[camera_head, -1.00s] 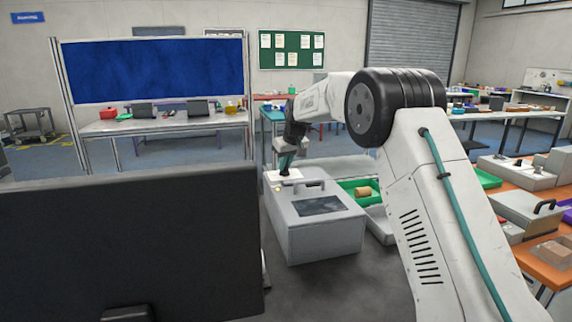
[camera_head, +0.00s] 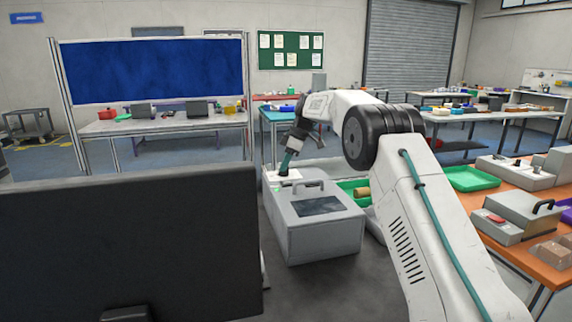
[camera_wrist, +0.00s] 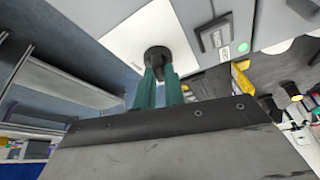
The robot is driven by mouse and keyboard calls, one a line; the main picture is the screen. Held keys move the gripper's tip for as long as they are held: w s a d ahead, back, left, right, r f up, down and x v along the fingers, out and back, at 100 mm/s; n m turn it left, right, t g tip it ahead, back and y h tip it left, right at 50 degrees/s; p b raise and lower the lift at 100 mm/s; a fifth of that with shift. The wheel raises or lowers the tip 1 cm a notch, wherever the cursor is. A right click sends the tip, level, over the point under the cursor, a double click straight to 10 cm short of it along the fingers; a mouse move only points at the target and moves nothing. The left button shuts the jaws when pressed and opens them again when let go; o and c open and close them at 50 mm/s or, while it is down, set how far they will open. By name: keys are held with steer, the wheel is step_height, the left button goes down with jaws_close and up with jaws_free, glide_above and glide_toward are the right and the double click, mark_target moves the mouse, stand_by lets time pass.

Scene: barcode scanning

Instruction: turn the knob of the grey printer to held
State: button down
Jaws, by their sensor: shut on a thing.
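The grey printer (camera_head: 310,238) stands on the dark table in the middle of the head view, with a dark panel and a handle on top. A white plate (camera_head: 293,177) is at its far left corner; the wrist view shows the plate (camera_wrist: 120,40) with a round black knob (camera_wrist: 157,53) on it. My gripper (camera_head: 284,172) reaches down to the plate, and its teal fingers (camera_wrist: 160,75) are shut on the knob, which they partly hide. A small light beside the plate is green (camera_wrist: 243,47). Any markings around the knob cannot be read.
A large dark screen (camera_head: 125,245) fills the lower left. Right of the printer is a green tray (camera_head: 347,186) with a brown cylinder (camera_head: 362,192). An orange table (camera_head: 500,243) at the right holds grey devices and another green tray (camera_head: 469,179).

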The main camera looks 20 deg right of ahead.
steer(key=shift+w+d+n+g, duration=0.1)
steer(key=shift+n+g, duration=0.6)
steer(key=shift+n, duration=1)
steer(key=c, duration=1.5)
jaws_free()
steer(key=v, duration=0.5)
steer(key=shift+w+d+r, duration=0.1)
steer(key=shift+d+r, duration=0.2)
steer(key=shift+v, duration=0.95)
steer(key=shift+a, duration=0.15)
